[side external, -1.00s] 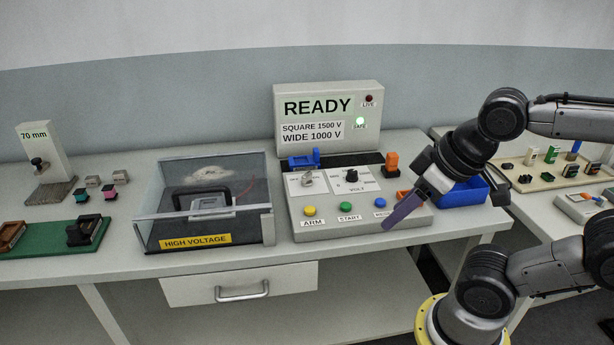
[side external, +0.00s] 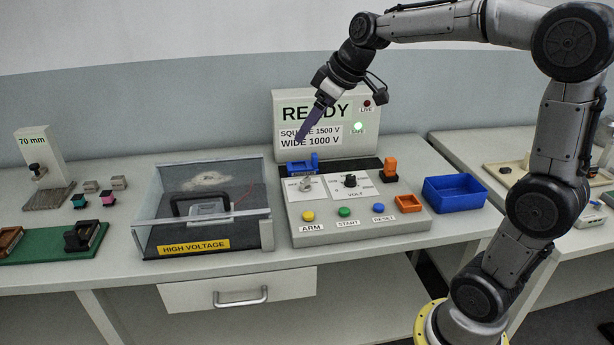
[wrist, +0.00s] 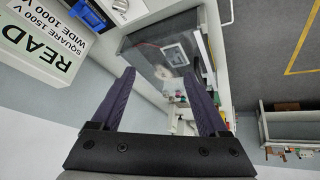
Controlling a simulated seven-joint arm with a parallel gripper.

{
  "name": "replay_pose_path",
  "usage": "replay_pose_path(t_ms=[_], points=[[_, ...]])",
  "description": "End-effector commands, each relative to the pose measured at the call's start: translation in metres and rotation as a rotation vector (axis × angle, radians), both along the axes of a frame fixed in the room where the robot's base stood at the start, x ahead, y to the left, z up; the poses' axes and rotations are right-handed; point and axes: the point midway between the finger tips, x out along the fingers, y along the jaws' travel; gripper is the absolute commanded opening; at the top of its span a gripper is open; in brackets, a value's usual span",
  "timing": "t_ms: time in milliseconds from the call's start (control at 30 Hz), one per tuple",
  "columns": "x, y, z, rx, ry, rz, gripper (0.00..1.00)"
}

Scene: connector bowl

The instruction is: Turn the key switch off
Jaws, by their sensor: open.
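The key switch (side external: 306,184) is a small silver knob on a white plate at the left of the grey control panel (side external: 405,223). The exact angle of its key is too small to tell. It also shows at the top edge of the wrist view (wrist: 121,5), partly cut off. My gripper (side external: 299,140) is above and behind the panel, in front of the READY sign, with its purple fingers pointing down and left. In the wrist view the two fingers (wrist: 161,73) are wide apart with nothing between them. The gripper touches nothing.
The display (side external: 352,141) reads READY, with a green SAFE lamp lit. A black VOLT knob (side external: 350,180) sits right of the key. Yellow, green and blue buttons line the front. A glass-walled HIGH VOLTAGE box (side external: 255,160) stands left, and a blue bin (side external: 455,203) right.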

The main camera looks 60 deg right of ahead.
Motion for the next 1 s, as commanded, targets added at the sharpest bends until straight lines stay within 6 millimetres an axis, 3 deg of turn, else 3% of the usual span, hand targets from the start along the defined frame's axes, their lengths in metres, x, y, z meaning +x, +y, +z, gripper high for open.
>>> replay_pose_path(t_ms=[100,200,400,667,1000], points=[[0.035,-0.049,-0.030,0.025,0.046,-0.063,0.78],[0.049,-0.083,-0.056,0.053,0.082,-0.121,0.78],[0.047,-0.120,-0.098,0.094,0.154,-0.194,0.78],[0.052,-0.124,-0.121,0.097,0.162,-0.205,0.78],[0.077,-0.124,-0.182,0.097,0.162,-0.205,0.78]])
